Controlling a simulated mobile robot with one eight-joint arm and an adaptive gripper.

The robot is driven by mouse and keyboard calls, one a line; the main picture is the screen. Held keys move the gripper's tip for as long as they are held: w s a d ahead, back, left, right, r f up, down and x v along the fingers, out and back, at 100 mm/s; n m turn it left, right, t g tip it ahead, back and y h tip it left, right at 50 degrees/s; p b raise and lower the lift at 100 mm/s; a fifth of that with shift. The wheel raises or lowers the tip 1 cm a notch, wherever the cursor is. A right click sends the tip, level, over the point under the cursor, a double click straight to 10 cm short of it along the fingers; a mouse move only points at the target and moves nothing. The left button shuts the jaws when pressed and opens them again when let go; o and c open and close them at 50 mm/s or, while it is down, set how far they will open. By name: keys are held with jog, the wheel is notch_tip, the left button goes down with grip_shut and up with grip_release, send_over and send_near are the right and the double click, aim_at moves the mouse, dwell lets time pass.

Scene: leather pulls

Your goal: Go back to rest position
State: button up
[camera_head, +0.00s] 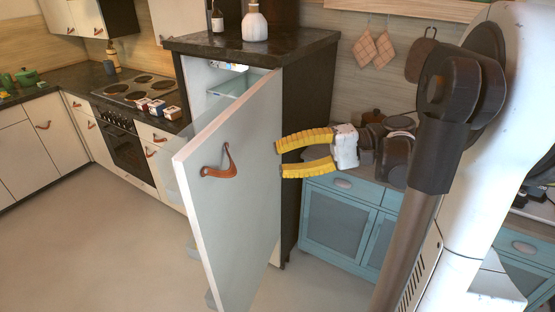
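My gripper (282,158) has two yellow ribbed fingers pointing left, with a clear gap between them and nothing held. It is to the right of an open white fridge door (232,225), near the door's right side in the picture. The door carries a curved brown leather pull (220,165), which is left of my fingertips and apart from them. Lit shelves show in the gap behind the door. My arm runs along the right side of the picture.
A dark-topped cabinet (300,50) encloses the fridge, with a white bottle (254,24) on top. A blue cabinet (345,218) stands behind my gripper. A stove (135,90) and white drawers are at the left. The floor (110,235) at the left is clear.

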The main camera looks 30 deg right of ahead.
dwell(0.3)
jog(key=a+f+g+h+b, duration=0.2)
jog(key=a+f+h, duration=0.2)
jog(key=a+f, duration=0.45)
jog(key=s+a+f+n+t+h+b, duration=0.2)
jog(key=s+f+n+h, duration=0.4)
jog(key=h, duration=0.4)
jog(key=shift+s+a+f+b, duration=0.4)
jog(key=shift+s+f+b, duration=0.2)
jog(key=shift+s, duration=0.1)
